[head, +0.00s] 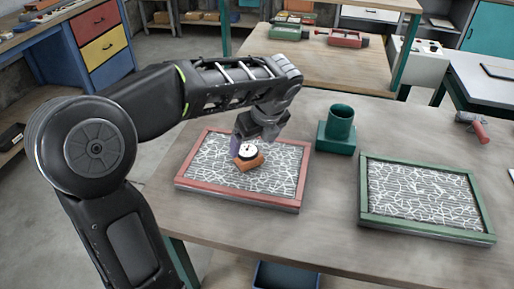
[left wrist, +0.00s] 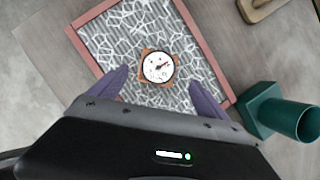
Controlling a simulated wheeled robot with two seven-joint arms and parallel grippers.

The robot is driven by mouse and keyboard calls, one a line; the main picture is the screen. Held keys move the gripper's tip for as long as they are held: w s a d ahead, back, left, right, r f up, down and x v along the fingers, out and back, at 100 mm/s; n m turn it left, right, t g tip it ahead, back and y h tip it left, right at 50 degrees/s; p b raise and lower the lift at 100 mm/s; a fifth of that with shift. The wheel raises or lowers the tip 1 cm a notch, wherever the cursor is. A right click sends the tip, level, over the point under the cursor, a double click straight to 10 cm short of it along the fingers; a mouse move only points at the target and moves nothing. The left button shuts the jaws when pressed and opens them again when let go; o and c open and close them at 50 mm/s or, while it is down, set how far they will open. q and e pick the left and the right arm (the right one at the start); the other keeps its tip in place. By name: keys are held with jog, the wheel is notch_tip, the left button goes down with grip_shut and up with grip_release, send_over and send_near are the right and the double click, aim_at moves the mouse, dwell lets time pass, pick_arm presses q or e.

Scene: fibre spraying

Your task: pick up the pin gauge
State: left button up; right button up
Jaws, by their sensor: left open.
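The pin gauge (head: 249,158) is an orange block with a round white dial. It sits on the fibre-patterned panel in the red frame (head: 284,206), near its middle. In the left wrist view the gauge (left wrist: 158,67) lies just beyond the fingertips, between their lines. My left gripper (head: 243,142) is open with purple fingers and is right at the gauge in the head view. In the left wrist view its two fingers (left wrist: 158,92) stand apart with nothing between them. I cannot tell the exact height gap. My right gripper is not in view.
A green cup-shaped holder (head: 337,133) stands behind and right of the red frame. A green-framed panel (head: 425,232) lies to the right. A red-handled tool (head: 474,127) lies at the far right. Bare table separates the two frames.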

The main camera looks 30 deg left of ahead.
aim_at(249, 152)
pick_arm(q)
jog(key=shift+s, duration=0.2)
jog(key=shift+x, duration=1.3)
jog(key=shift+x, duration=2.6)
jog(key=shift+s, duration=0.1)
jog(key=c, duration=1.9)
jog(key=shift+r, duration=0.15)
